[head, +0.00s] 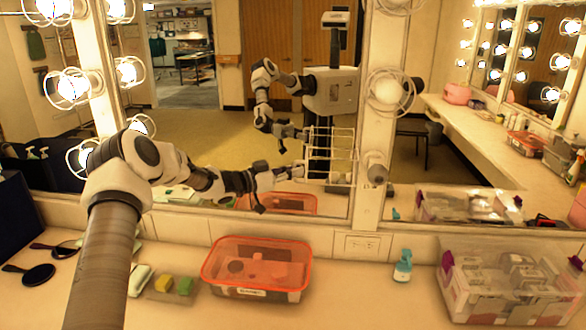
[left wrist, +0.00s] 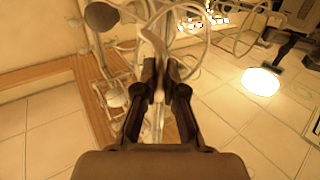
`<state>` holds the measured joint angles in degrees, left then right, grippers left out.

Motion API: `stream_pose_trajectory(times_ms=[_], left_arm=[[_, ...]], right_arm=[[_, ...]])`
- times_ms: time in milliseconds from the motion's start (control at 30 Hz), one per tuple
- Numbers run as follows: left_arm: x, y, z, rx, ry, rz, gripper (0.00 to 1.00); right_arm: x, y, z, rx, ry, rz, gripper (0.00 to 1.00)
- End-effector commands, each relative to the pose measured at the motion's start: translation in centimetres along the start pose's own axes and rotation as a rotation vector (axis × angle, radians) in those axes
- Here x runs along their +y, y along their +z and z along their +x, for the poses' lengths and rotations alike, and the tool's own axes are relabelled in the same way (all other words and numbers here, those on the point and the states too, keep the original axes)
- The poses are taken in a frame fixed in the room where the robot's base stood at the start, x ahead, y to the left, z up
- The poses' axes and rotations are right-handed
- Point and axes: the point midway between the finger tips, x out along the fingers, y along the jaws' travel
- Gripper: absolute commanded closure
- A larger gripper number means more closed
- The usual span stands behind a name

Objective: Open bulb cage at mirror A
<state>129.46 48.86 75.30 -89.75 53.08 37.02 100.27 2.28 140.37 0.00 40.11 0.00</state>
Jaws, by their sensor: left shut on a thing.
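In the left wrist view the dark fingers (left wrist: 164,72) are close together among the curved pale wires of the cage (left wrist: 205,30). Exactly which wire is between the fingertips is hard to make out. My right gripper is not directly in view.
A translucent orange bin (head: 258,288) stands on the counter below my left arm. A small teal bottle (head: 403,266) and a clear organizer box (head: 512,290) are to its right. A rounded wire cage (head: 388,92) is higher on the post. The mirror reflects my body.

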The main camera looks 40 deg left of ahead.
Motion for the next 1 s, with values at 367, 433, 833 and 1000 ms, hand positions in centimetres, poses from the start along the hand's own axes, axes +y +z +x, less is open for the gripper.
stream_pose_trajectory(times_ms=[367,433,833,1000], left_arm=[[0.1,0.1,0.1,-0.003,0.000,-0.003,1.00],[0.1,0.1,0.1,-0.003,0.000,-0.002,0.70],[-0.1,-0.1,-0.5,0.001,-0.003,-0.001,0.65],[-0.1,-0.1,-3.6,0.006,-0.005,-0.005,0.65]], right_arm=[[0.0,0.0,0.0,0.000,0.000,0.000,0.60],[0.0,0.0,0.0,0.000,0.000,0.000,0.60],[0.0,0.0,0.0,0.000,0.000,0.001,0.60],[0.0,0.0,0.0,0.000,0.000,0.000,0.60]])
